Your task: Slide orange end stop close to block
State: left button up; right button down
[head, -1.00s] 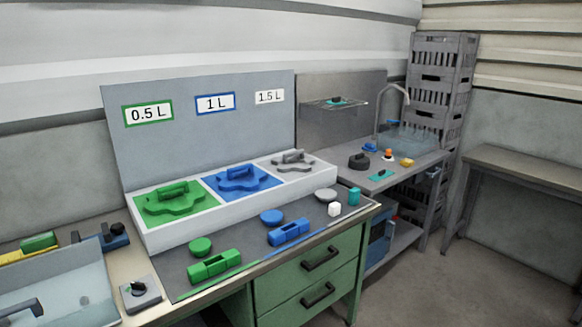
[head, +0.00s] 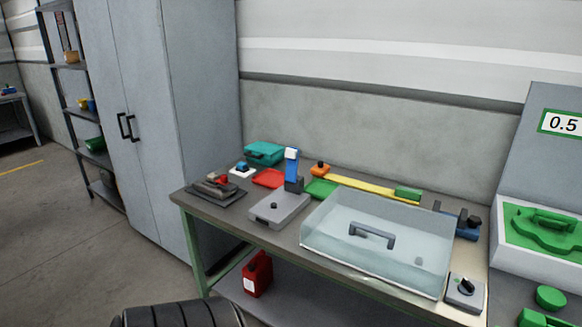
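An orange end stop (head: 320,169) with a dark knob sits at the left end of a yellow rail (head: 362,187) at the back of the workbench. A green block (head: 408,193) sits at the right end of the rail. A long stretch of bare yellow rail lies between the two, so they are well apart. Neither gripper is in the head view.
A clear lidded box (head: 375,245) with a grey handle stands in front of the rail. A grey device with a blue upright (head: 292,165), a green tray (head: 321,188) and a red tray (head: 269,178) stand left. A blue clamp-like part (head: 467,225) is right of the rail.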

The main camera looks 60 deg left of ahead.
aim_at(320, 170)
jog(key=u, duration=1.8)
jog(key=j, duration=0.5)
jog(key=i+j, duration=0.15)
jog(key=j, duration=0.35)
